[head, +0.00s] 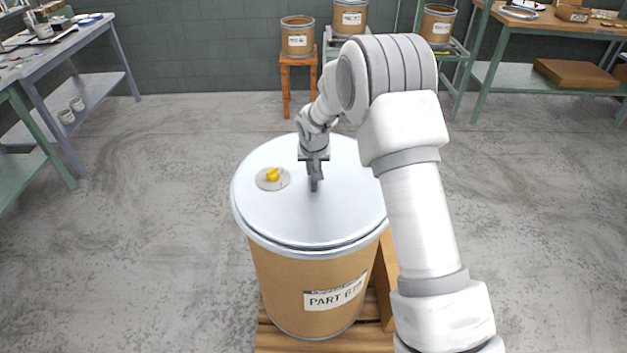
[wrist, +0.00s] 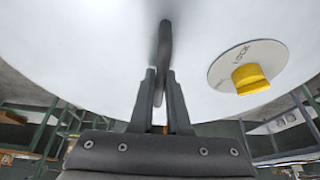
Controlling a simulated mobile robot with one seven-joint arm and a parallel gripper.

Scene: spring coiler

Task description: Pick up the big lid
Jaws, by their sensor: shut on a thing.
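The big lid (head: 270,215) is a round, pale grey-white disc on top of a brown drum (head: 280,275) labelled "PART". In the head view a dark gap shows under its front edge, above the drum's rim. A yellow knob (head: 272,174) on a round grey plate sits on the lid's left part. My gripper (head: 314,183) is over the lid's middle, shut on its dark upright handle. In the wrist view my gripper (wrist: 160,95) has its fingers either side of the handle (wrist: 165,45), and the knob (wrist: 249,78) is at the right. The far part of the handle is hidden by my gripper.
The drum stands on a wooden pallet (head: 340,340). Workbenches (head: 60,50) line the left, and another bench (head: 560,25) is at the back right. Open floor lies around the drum.

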